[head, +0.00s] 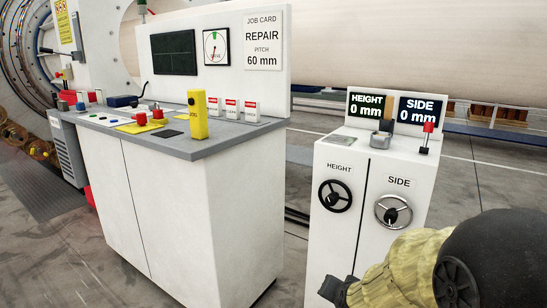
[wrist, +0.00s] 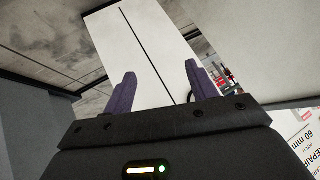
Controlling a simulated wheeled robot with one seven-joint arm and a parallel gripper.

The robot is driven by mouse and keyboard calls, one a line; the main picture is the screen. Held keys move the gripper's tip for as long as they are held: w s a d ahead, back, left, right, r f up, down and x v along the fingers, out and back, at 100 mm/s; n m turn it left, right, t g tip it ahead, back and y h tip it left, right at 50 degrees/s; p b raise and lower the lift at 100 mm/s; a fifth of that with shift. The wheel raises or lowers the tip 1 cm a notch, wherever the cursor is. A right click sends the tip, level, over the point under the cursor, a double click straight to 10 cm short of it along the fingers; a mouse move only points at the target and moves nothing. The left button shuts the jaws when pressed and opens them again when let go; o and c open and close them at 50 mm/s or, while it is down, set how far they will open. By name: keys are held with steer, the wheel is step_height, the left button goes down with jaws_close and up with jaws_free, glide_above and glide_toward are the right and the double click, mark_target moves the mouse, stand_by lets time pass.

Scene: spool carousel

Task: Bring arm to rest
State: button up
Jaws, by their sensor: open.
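My gripper (wrist: 161,72) shows in the wrist view with its two purple fingers spread apart and nothing between them. Beyond the fingers is a white panel with a thin dark line down it. In the head view, my arm (head: 405,268) reaches in from the lower right in a yellowish cover with a large black joint. Its dark end is low in front of the white cabinet with handwheels (head: 346,240), partly cut off by the bottom edge. I cannot tell whether it touches the cabinet.
The handwheel cabinet carries a HEIGHT wheel (head: 335,196), a SIDE wheel (head: 393,210) and two displays reading 0 mm. A control desk (head: 165,210) stands at left, with a yellow upright device (head: 198,116) on its grey top. Bare floor (head: 290,240) lies between them.

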steer(key=s+n+g+p, duration=0.4)
steer(key=s+n+g, duration=0.3)
steer(key=s, duration=0.8)
step_height(320, 180, up, 37)
steer(key=p, duration=3.7)
steer(key=shift+w+a+r+m, duration=0.15)
steer(key=shift+w+r+m, duration=0.05)
steer(key=shift+w+m, duration=0.15)
steer(key=shift+w, duration=0.15)
